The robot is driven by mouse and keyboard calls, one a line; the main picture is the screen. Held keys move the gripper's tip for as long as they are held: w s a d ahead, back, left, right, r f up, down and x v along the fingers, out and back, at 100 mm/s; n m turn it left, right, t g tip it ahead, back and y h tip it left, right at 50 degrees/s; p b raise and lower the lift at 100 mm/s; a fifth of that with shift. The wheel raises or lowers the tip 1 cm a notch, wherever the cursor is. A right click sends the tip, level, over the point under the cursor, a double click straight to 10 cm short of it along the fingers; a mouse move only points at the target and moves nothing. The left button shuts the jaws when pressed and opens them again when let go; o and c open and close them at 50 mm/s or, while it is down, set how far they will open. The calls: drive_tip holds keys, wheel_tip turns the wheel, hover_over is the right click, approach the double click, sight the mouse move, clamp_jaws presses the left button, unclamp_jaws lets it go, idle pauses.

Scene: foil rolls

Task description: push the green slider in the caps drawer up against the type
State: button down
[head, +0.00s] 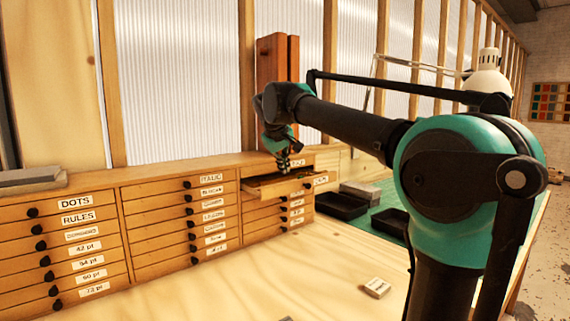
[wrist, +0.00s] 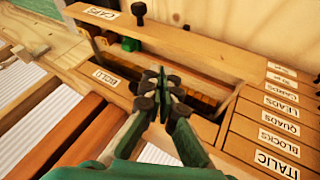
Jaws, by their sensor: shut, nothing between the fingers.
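The caps drawer (wrist: 205,48) stands pulled open in the wrist view, its CAPS label and dark knob on the front. It also shows open in the head view (head: 277,190). A small green piece, which looks like the slider (wrist: 130,44), sits inside near the label end. A row of orange-brown type (wrist: 201,97) lies in the drawer, partly hidden by my fingers. My gripper (wrist: 165,88) is shut and empty, pointing down over the drawer. In the head view my gripper (head: 284,165) is above the open drawer; whether it touches anything inside is unclear.
Closed labelled drawers stand beside the open one, including ITALIC (wrist: 277,163). Black trays (head: 341,206) sit on a green mat to the right. A small labelled block (head: 377,287) lies on the mostly clear bench top. A tall wooden piece (head: 272,60) stands behind.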

drive_tip(key=x, duration=0.5)
drive_tip(key=shift+w+f, duration=0.15)
drive_tip(key=w+d, duration=0.2)
drive_tip(key=shift+d+f, duration=0.3)
drive_tip(key=shift+w+d, duration=0.35)
drive_tip(key=shift+d, duration=0.1)
drive_tip(key=shift+d, duration=0.1)
drive_tip(key=shift+w+d, duration=0.9)
drive_tip(key=shift+d, duration=0.25)
drive_tip(key=shift+s+a, duration=0.1)
